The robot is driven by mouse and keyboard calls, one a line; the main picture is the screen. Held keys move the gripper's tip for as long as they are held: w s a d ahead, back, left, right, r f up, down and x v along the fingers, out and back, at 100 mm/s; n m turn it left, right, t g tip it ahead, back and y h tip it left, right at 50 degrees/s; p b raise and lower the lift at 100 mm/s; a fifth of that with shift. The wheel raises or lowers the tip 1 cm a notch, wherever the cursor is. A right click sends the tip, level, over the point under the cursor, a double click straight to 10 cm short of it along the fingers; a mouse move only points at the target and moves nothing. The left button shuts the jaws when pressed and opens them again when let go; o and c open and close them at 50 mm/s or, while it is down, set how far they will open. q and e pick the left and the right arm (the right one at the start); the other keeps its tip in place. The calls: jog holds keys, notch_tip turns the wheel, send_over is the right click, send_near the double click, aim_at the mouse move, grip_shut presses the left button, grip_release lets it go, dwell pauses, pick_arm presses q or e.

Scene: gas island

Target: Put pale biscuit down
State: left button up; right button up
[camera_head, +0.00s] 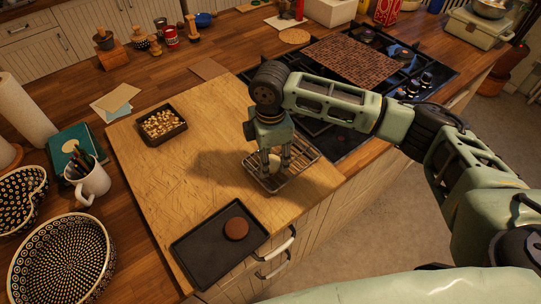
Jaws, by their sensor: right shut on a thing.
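My right gripper (275,165) points down over a small wire rack (301,157) near the front edge of the wooden board. It is shut on the pale biscuit (275,161), which shows only partly between the fingers. I cannot tell whether the biscuit touches the rack or is just above it. My left gripper is not in view.
A dark tray (200,253) with a round brown biscuit (236,228) lies at the board's front. A small dark box (162,124) of pale pieces stands further back. The hob (375,75) is behind my right arm. The board's (170,185) middle is clear.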

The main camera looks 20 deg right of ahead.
aim_at(270, 161)
jog(key=o, duration=1.1)
notch_tip(270, 161, up, 12)
jog(key=b, duration=0.3)
jog(key=shift+r, duration=0.15)
